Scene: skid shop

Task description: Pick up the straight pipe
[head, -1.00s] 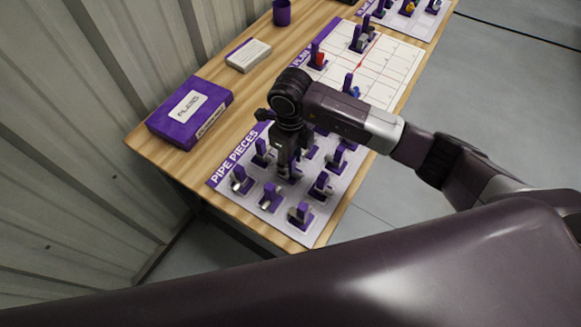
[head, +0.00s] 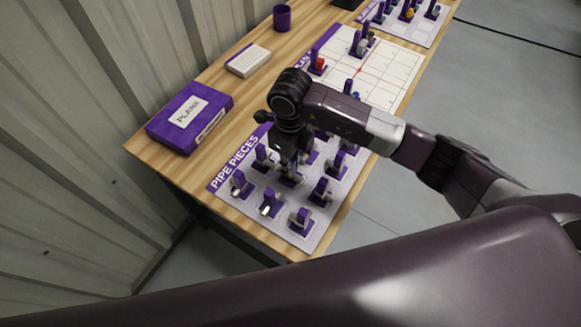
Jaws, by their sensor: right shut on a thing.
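Several purple-backed pipe pieces stand on the PIPE PIECES mat (head: 222,187), at the near end of the wooden table. My right gripper (head: 289,172) points down over the middle of this mat. It is shut on a piece with a purple stand (head: 291,180), which shows only in part under the fingers. I cannot tell from this view whether that piece is the straight pipe or whether it is off the mat. Other pieces stand close around it, such as one at the left (head: 241,184), one in front (head: 271,202) and one at the near right (head: 301,220). My left gripper is not in view.
A purple box (head: 188,117), a white-and-purple card box (head: 248,60) and a purple cup (head: 282,17) stand along the wall side. A white gridded PLAN mat (head: 390,70) with a few pieces lies beyond. Another mat with pieces (head: 425,30) is at the far end.

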